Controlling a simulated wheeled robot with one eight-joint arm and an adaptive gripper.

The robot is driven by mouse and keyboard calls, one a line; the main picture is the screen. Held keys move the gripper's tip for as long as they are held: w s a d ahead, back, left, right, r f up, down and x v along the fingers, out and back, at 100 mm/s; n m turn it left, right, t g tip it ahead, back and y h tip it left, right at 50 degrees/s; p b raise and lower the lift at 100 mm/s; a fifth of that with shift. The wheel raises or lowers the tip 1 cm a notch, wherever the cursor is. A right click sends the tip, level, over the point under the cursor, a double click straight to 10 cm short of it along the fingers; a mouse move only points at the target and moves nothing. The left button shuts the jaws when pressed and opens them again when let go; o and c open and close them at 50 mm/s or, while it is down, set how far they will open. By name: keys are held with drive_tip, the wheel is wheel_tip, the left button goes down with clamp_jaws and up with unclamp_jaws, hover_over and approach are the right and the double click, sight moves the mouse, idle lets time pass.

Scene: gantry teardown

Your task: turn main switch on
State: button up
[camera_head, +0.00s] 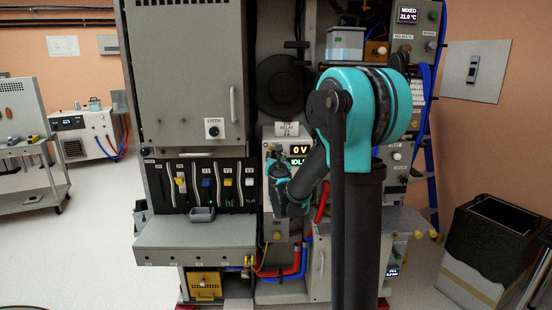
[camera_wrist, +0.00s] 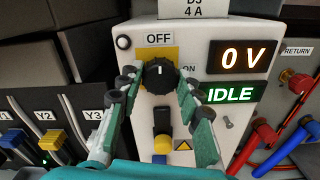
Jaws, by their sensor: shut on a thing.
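The main switch is a black rotary knob (camera_wrist: 158,76) on a yellow plate, on the front of a pale grey unit (camera_wrist: 215,35). OFF is lettered above it and ON to its right. Its white mark points up, towards OFF. My gripper (camera_wrist: 156,82) has one finger on each side of the knob and is shut on it. In the head view my gripper (camera_head: 275,168) is at the unit's front and hides most of the knob. The unit's displays read 0 V (camera_wrist: 243,58) and IDLE (camera_wrist: 231,95).
Below the knob is a black and yellow rocker or lever (camera_wrist: 162,130). Blue (camera_wrist: 17,138) and yellow (camera_wrist: 51,139) levers stand left. Red (camera_wrist: 265,130) and blue (camera_wrist: 308,122) hose fittings are at right. A grey shelf (camera_head: 195,240) juts out below the levers.

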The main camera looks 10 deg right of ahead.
drive_tip(key=shift+m, duration=0.3)
drive_tip(key=m, duration=0.3)
drive_tip(key=shift+m, duration=0.4)
drive_tip(key=m, duration=0.9)
drive_tip(key=shift+m, duration=2)
drive_tip(key=o, duration=1.2)
drive_tip(key=shift+c, duration=0.2)
drive_tip(key=s+a, duration=0.1)
drive_tip(key=s, duration=1.1)
